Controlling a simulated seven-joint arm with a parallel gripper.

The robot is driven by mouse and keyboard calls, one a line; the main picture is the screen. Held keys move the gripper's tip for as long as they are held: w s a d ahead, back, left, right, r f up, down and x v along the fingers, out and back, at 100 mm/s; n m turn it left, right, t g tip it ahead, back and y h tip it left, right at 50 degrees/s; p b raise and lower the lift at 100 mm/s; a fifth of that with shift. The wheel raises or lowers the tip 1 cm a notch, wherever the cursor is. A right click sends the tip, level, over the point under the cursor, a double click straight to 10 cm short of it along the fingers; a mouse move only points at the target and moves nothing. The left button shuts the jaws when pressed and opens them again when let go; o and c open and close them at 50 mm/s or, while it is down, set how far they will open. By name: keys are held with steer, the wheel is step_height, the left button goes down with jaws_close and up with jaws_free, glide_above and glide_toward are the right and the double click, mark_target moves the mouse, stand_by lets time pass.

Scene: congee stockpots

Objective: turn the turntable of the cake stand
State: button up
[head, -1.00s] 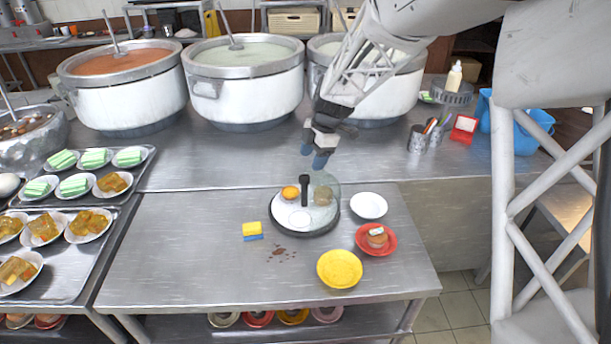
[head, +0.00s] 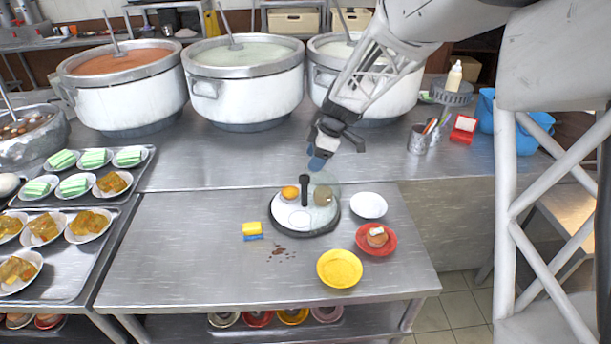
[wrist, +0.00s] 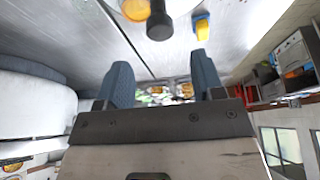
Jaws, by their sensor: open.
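The cake stand (head: 284,230) is a round, dark-rimmed turntable on the low steel table. A black upright knob (head: 304,188) stands on it, and a clear cover shows at its right. On its pale top are an orange-yellow item (head: 290,193) and a brownish item (head: 323,195). My gripper (head: 316,160) is above and behind the stand, apart from it, with blue fingertips. In the wrist view my gripper (wrist: 163,80) has its two blue fingers spread with nothing between them; the black knob (wrist: 159,22) shows beyond them.
A white plate (head: 368,205), a red plate (head: 362,244) with a small cake and a yellow plate (head: 340,268) lie right of the stand. A yellow and blue sponge (head: 252,230) lies left. Large pots (head: 245,95) stand behind. The table's left part is clear.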

mark_target(304, 177)
steer(key=shift+x, duration=3.45)
jaws_close()
steer(key=shift+n+g, duration=0.6)
steer(key=shift+n, duration=1)
jaws_free()
